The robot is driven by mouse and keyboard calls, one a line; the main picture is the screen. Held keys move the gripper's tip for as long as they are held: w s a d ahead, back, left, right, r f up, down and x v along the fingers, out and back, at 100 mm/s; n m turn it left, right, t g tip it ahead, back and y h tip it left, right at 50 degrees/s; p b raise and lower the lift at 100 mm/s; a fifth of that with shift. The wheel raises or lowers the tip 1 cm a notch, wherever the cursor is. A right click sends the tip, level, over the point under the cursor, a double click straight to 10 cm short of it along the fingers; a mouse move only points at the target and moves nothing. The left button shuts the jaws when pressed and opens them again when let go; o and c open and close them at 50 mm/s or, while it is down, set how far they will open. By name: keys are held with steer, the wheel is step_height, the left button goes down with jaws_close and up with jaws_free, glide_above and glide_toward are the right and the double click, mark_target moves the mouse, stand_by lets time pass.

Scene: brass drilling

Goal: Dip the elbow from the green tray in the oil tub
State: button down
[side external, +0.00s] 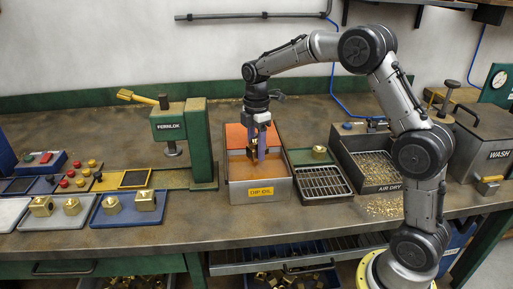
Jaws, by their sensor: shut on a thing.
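My gripper (256,155) points straight down over the oil tub, a grey metal box with a yellow "DIP OIL" label (260,192) and orange-brown oil (277,178) inside. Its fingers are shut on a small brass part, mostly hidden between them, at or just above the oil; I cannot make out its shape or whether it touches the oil. A dark green tray (298,157) stands right of the tub, with one brass piece (319,152) on it.
A black wire rack (323,182) lies in front of the green tray. An "AIR DRY" bin (372,165) and a "WASH" tank (487,140) stand further right. A green press (181,130) stands close left of the tub.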

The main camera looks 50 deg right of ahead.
mark_target(256, 140)
steer(key=shift+r, duration=0.15)
steer(key=shift+r, duration=2)
